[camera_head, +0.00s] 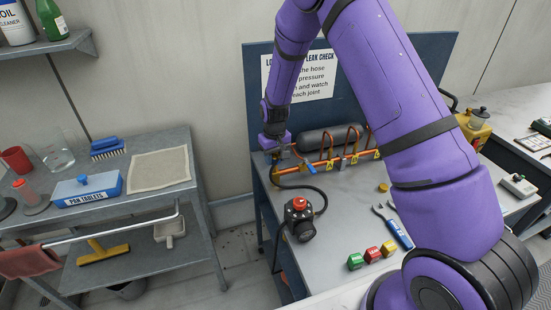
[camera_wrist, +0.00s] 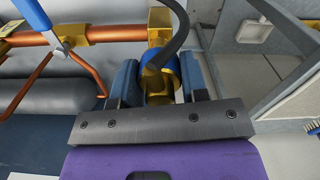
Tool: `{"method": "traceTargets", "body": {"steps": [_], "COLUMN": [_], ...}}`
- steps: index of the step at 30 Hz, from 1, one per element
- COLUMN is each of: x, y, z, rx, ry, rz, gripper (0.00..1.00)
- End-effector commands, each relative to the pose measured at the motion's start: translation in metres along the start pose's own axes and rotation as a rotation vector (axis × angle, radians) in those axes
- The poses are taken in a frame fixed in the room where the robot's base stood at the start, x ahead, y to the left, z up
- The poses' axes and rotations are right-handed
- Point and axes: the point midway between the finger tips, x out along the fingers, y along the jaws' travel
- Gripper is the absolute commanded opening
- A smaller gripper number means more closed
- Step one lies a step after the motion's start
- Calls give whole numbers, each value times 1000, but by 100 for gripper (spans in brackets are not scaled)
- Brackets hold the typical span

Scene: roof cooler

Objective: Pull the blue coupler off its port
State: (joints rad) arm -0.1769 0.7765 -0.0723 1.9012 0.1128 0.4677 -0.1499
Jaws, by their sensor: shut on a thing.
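In the wrist view, my gripper (camera_wrist: 161,78) is shut on the blue coupler (camera_wrist: 174,68), one finger on each side of it. A black hose (camera_wrist: 179,32) runs out of the coupler and partly covers it. A brass fitting (camera_wrist: 160,20) at the end of the orange pipe shows just beyond the coupler; whether the two are joined or apart is hidden by the hose. In the head view, my gripper (camera_head: 276,153) is at the left end of the orange pipe manifold (camera_head: 345,163), and the coupler is too small to make out.
A blue-handled lever (camera_wrist: 42,18) and copper tubes lie left of my fingers in the wrist view. A dark cylinder (camera_head: 325,138) sits behind the manifold. A black device with a red knob (camera_head: 298,220) stands in front. A grey shelf cart (camera_head: 150,200) is at left.

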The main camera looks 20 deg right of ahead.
Motion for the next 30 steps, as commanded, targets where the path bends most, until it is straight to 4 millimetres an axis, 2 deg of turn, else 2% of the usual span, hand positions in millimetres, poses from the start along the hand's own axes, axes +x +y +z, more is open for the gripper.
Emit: {"method": "traceTargets", "body": {"steps": [30], "x": [-32], "y": [0], "z": [0], "rx": [-1], "ry": [0], "rz": [0], "gripper": [3]}}
